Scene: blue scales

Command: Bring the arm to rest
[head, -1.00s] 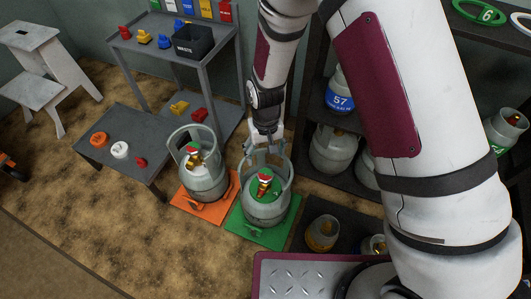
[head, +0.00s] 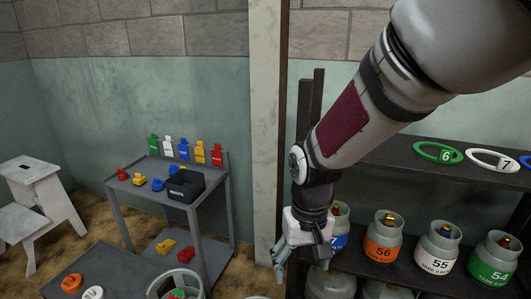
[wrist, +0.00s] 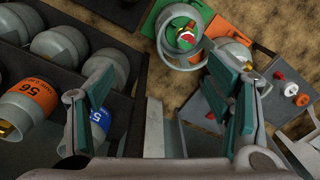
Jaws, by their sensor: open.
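My gripper (head: 300,262) hangs from the raised arm in the middle of the head view, in front of the dark shelf's left end. Its fingers point down and are spread. In the wrist view my gripper (wrist: 168,100) shows its two green-padded fingers wide apart with nothing between them. Only the top of a cylinder (head: 175,283) shows at the bottom edge of the head view.
The dark shelf (head: 400,278) holds cylinders marked 56 (head: 383,248), 55 (head: 437,250) and 54 (head: 493,262), close to the gripper's right. A white step stool (head: 40,200) is far left.

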